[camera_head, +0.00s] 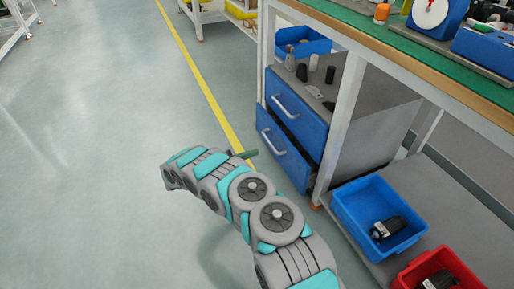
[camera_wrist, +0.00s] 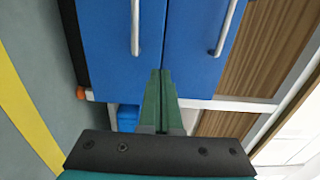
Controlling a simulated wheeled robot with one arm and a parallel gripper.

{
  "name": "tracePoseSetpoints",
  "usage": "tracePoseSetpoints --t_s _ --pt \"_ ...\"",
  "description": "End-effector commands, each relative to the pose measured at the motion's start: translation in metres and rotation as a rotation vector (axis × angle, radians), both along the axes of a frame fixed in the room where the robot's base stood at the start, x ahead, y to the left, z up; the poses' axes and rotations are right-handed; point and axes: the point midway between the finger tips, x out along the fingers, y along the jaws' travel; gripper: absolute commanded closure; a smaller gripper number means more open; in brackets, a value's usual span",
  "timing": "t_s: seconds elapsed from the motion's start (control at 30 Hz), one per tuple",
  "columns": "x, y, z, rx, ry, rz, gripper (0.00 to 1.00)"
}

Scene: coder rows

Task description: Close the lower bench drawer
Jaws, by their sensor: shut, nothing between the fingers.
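The lower drawer (camera_head: 283,158) is a blue front with a grey bar handle under the bench. Its front stands slightly forward of the upper drawer (camera_head: 303,120), with a narrow dark gap along its top. In the wrist view, turned sideways, the lower drawer (camera_wrist: 105,50) is the left blue panel and the upper drawer (camera_wrist: 200,60) the right one. My gripper (camera_head: 254,152) has green fingers, shut and empty, beside the lower drawer's front. In the wrist view my gripper (camera_wrist: 160,74) points at the seam between the panels; contact cannot be told.
A blue bin (camera_head: 350,205) and a red bin (camera_head: 410,275) stand on the low shelf to the right, each with a dark part inside. Bottles and small parts sit on the cabinet top (camera_head: 345,68). The floor (camera_head: 90,150) to the left is clear, crossed by a yellow line.

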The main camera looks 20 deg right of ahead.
Motion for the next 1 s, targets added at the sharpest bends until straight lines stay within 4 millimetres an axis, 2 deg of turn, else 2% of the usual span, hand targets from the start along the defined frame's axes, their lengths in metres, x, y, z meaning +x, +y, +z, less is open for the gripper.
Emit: tracePoseSetpoints --t_s 0.3,0.5,0.7,1.0 --pt "0.001 -0.064 -0.001 0.0 0.001 -0.004 1.0" --pt "0.003 -0.097 -0.001 0.002 -0.002 0.0 1.0" --pt "0.004 -0.118 -0.001 0.002 -0.002 0.0 1.0" --pt "0.004 -0.123 -0.001 0.002 -0.002 0.0 1.0"
